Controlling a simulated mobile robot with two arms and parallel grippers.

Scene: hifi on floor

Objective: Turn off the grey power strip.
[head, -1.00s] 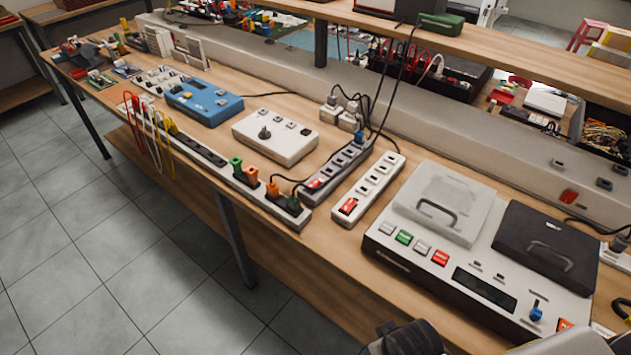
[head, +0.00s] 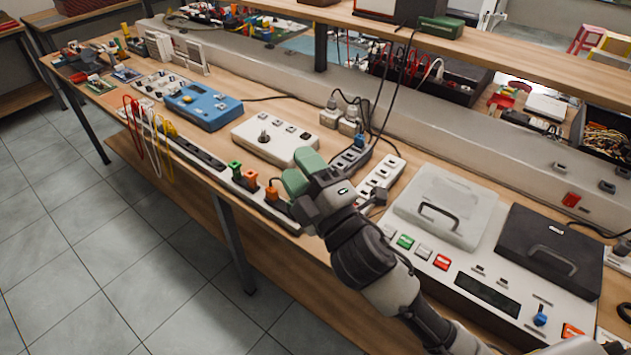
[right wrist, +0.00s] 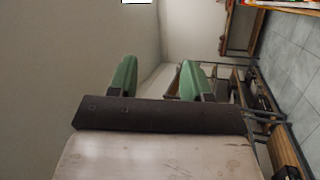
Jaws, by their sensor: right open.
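The grey power strip (head: 352,157) lies on the workbench, with its far sockets and a plug visible in the head view. Its near end and red switch are hidden behind my right gripper (head: 293,169). My right gripper has green fingers, is open and empty, and appears over the near end of the strip; I cannot tell its height or whether it touches. In the right wrist view, the green fingers (right wrist: 157,80) are spread apart and the power strip does not show. My left gripper is not in view.
A long strip with plugs (head: 205,158) runs along the front edge. A white box with a knob (head: 262,141) stands behind. A console (head: 485,285) fills the right side.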

